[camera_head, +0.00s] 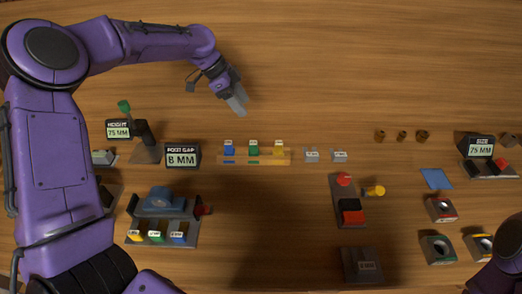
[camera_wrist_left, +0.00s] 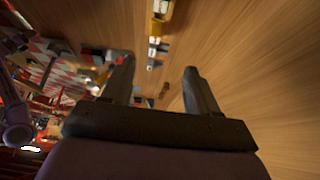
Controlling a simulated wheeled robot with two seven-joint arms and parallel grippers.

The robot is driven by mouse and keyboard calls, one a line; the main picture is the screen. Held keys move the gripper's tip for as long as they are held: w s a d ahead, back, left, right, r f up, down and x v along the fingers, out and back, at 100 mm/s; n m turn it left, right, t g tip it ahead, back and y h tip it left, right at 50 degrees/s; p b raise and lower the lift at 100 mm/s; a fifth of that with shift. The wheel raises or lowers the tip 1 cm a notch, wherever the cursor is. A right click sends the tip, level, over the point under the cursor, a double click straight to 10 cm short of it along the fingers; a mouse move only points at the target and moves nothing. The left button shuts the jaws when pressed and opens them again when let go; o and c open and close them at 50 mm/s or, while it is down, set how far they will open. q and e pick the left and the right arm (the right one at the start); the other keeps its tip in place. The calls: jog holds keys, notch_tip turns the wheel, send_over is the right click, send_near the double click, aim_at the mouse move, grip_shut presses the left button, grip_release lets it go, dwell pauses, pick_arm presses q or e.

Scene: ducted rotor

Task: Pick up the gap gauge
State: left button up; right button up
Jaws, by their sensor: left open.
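My left gripper (camera_head: 238,104) is open and empty, held above the bare wood behind a row of small labelled pieces. The left wrist view shows its two fingers apart with nothing between them (camera_wrist_left: 157,85). A sign (camera_head: 182,155) left of the row reads "FOOT GAP 8 MM". I cannot tell which piece is the gap gauge. My right gripper is out of view.
Two grey labelled blocks (camera_head: 325,156) stand right of the row. A fixture (camera_head: 163,212) with yellow, green and blue pieces is front left. A black and red device (camera_head: 348,203) and a dark box (camera_head: 360,266) are front right. The back of the table is clear.

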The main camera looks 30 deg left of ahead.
pick_arm(q)
notch_tip(320, 180, down, 2)
jog(key=s+a+b, duration=0.1)
jog(key=s+b, duration=0.2)
jog(key=b, duration=0.4)
send_near(253, 142)
jog(key=p+x, duration=0.3)
jog(key=x, duration=0.7)
jog(key=shift+w+d+f, duration=0.1)
jog(key=shift+w+f, duration=0.05)
jog(key=c, duration=1.1)
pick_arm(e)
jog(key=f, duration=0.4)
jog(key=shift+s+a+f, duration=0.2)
